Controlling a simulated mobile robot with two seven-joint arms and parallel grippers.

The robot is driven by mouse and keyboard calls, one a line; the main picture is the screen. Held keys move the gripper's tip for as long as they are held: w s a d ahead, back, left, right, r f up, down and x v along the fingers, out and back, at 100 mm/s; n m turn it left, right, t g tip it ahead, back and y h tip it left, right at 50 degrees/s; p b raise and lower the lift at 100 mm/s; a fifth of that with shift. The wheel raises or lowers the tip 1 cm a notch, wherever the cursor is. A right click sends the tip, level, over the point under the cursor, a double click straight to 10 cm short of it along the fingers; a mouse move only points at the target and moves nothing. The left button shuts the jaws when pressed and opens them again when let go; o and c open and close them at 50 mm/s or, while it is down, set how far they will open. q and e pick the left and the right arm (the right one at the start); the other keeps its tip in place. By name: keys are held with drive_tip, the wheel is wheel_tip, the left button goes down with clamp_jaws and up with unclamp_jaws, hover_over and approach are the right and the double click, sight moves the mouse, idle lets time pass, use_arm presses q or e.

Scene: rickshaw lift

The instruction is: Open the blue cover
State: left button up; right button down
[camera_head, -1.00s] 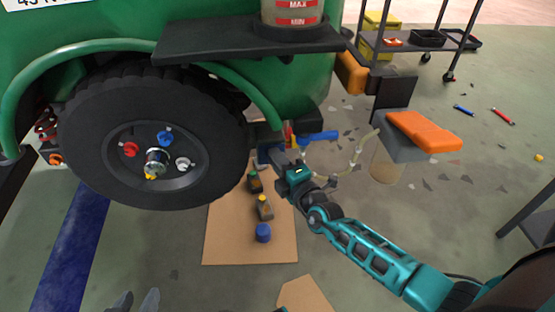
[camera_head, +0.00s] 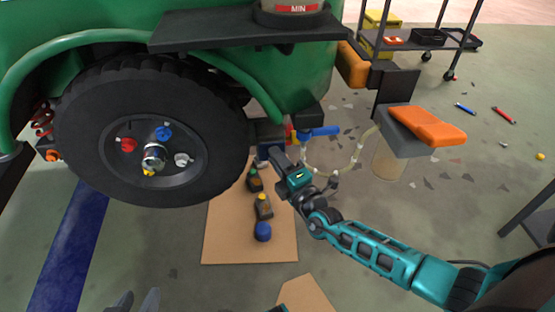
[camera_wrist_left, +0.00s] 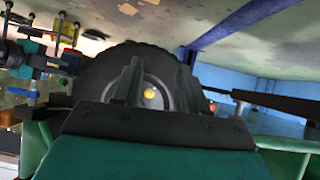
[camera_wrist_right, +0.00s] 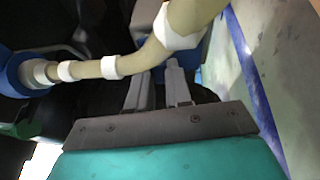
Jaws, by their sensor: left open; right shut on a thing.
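Several blue parts show, and I cannot tell which is the cover. A blue valve handle (camera_head: 322,131) sits under the green vehicle's rear corner. A blue cap (camera_head: 263,231) stands on the cardboard. A blue nut (camera_head: 163,133) is on the black wheel (camera_head: 100,185). My right gripper (camera_head: 275,154) is below and left of the handle. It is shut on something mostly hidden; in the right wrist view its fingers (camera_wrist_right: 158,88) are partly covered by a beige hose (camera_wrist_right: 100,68). My left gripper (camera_head: 138,300) is open at the bottom edge, and faces the wheel in the left wrist view.
Small bottles (camera_head: 263,207) stand on the cardboard sheet (camera_head: 228,250). A hose runs from the valve to a clear container (camera_head: 388,160) on the right.

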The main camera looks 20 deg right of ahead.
drive_tip(key=shift+s+a+f+n+t+y, duration=0.1)
drive_tip(key=shift+s+f+n+t+y, duration=0.2)
drive_tip(key=shift+f+n+t, duration=0.35)
drive_tip(key=shift+s+a+f+n+t+y, duration=0.1)
drive_tip(key=shift+s+f+n+t+y, duration=0.2)
drive_tip(key=shift+t, duration=0.65)
drive_tip(key=shift+s+f+n+t+y, duration=0.2)
drive_tip(key=shift+f+n+t+y, duration=0.15)
drive_tip(key=shift+n+t, duration=0.4)
drive_tip(key=shift+f+t, duration=0.1)
drive_tip(key=shift+t, duration=0.15)
drive_tip(key=c, duration=1)
unclamp_jaws()
drive_tip(key=shift+c, duration=0.2)
drive_tip(key=shift+s, duration=0.1)
drive_tip(key=v, duration=1.2)
